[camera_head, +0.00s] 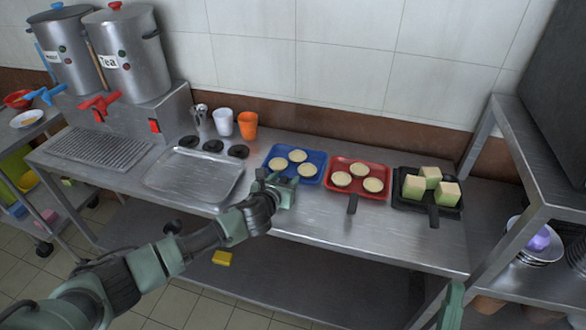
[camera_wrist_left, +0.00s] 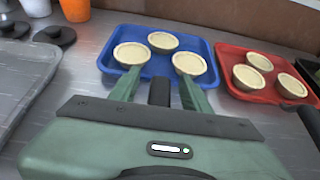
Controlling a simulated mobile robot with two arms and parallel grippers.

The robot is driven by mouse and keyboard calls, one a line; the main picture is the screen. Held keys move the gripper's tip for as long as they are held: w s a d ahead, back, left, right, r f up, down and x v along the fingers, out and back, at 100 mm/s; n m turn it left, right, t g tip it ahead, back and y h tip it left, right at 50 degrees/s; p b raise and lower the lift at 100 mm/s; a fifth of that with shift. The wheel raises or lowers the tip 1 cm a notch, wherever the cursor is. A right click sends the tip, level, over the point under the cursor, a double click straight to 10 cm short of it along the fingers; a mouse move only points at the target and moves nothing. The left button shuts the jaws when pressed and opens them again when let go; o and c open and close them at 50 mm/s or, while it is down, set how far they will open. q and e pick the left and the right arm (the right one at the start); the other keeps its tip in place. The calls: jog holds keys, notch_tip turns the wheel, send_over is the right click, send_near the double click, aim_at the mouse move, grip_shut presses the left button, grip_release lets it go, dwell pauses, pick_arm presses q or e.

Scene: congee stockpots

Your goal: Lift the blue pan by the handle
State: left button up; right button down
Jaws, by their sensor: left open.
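The blue pan (camera_head: 318,160) lies flat on the steel counter with three pale round tarts in it. It also shows in the left wrist view (camera_wrist_left: 160,63). Its black handle (camera_wrist_left: 159,92) points toward me. My left gripper (camera_head: 284,183) is at the near edge of the pan. In the left wrist view the fingers of my left gripper (camera_wrist_left: 158,76) are open, one on each side of the handle, with gaps visible. In the head view my gripper hides most of the handle. My right gripper is not clearly visible.
The red pan (camera_head: 359,164) with tarts stands right of the blue pan, then the black pan (camera_head: 400,204) with green-and-white cubes. A metal tray (camera_head: 195,180) lies to the left. An orange cup (camera_head: 248,125) and white cup (camera_head: 223,122) stand behind. A metal shelf (camera_head: 540,150) bounds the right.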

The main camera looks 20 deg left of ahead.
pick_arm(q)
grip_shut()
dwell(1.4)
